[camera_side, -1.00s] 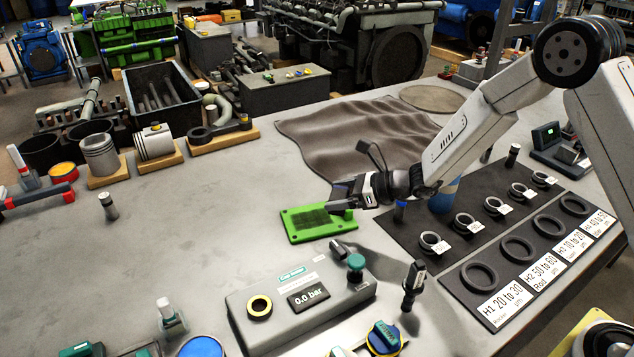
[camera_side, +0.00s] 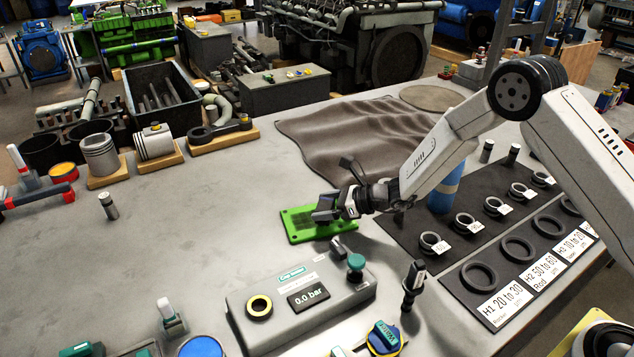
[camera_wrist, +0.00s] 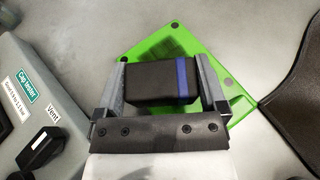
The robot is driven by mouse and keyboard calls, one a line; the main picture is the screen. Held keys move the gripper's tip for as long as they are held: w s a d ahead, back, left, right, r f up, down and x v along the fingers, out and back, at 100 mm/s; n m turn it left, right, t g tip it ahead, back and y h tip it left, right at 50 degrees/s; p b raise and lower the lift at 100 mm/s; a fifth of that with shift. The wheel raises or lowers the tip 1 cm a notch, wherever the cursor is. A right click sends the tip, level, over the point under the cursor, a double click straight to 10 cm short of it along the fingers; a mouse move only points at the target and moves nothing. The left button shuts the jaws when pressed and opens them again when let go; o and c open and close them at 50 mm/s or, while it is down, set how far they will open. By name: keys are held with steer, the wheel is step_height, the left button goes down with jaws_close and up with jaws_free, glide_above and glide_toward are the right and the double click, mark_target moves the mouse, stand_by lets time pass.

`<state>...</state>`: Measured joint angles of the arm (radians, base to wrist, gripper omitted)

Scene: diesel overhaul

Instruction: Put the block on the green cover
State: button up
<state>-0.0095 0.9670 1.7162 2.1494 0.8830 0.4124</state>
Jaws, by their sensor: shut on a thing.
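The block (camera_wrist: 160,82) is black with a blue stripe near one end. In the wrist view it sits between the two fingers of my gripper (camera_wrist: 165,85), which is shut on it. The green cover (camera_wrist: 133,58) lies flat on the table, behind and below the block in that view. In the side view my gripper (camera_side: 326,211) is over the green cover (camera_side: 300,232), above its right part. The block is hard to make out there. I cannot tell whether it touches the cover.
A grey cap tester box (camera_side: 300,300) stands just in front of the cover. A dark mat (camera_side: 400,240) with several rings lies to the right. A crumpled brown cloth (camera_side: 340,140) lies behind. The table left of the cover is clear.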

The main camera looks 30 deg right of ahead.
steer(key=shift+f, duration=1.2)
steer(key=shift+f, duration=0.1)
steer(key=o, duration=1)
steer(key=v, duration=1.2)
